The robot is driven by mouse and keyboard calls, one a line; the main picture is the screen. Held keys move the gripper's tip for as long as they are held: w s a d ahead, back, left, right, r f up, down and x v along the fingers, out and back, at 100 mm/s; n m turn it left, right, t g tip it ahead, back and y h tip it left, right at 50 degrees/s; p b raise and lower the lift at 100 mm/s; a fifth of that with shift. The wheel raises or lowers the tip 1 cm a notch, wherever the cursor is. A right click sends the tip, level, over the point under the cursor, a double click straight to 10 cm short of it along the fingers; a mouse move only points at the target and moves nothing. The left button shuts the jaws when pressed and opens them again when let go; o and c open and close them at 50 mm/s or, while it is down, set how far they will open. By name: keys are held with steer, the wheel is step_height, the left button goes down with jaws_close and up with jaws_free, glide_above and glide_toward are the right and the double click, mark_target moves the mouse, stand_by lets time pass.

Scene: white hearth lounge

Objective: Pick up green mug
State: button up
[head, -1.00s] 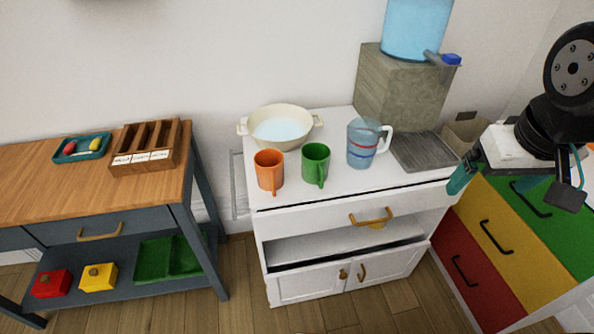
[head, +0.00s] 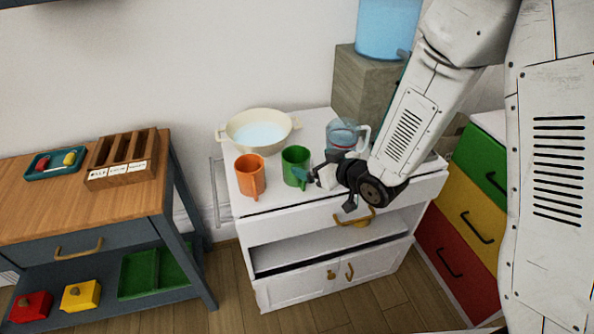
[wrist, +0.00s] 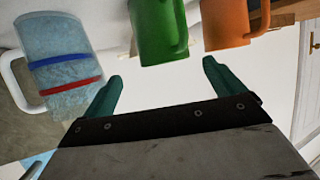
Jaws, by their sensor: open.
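The green mug (head: 295,160) stands upright on the white cabinet top, between the orange mug and the clear pitcher, its handle toward the front. My gripper (head: 303,177) is at the cabinet's front edge, close by the green mug's handle side. In the wrist view my gripper (wrist: 160,80) has its two teal fingers spread with nothing between them. Whether a finger touches the mug cannot be told.
The orange mug (head: 250,175) stands just left of the green mug. The clear pitcher (head: 342,138) with blue and red bands stands to the right, partly behind my arm. A cream pot (head: 260,130) sits behind. A water dispenser (head: 362,85) stands at the back right.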

mark_target(289, 154)
steer(key=x, duration=0.7)
steer(key=shift+w+a+r, duration=0.1)
steer(key=shift+a, duration=0.4)
steer(key=c, duration=1.6)
steer(key=shift+r, duration=0.1)
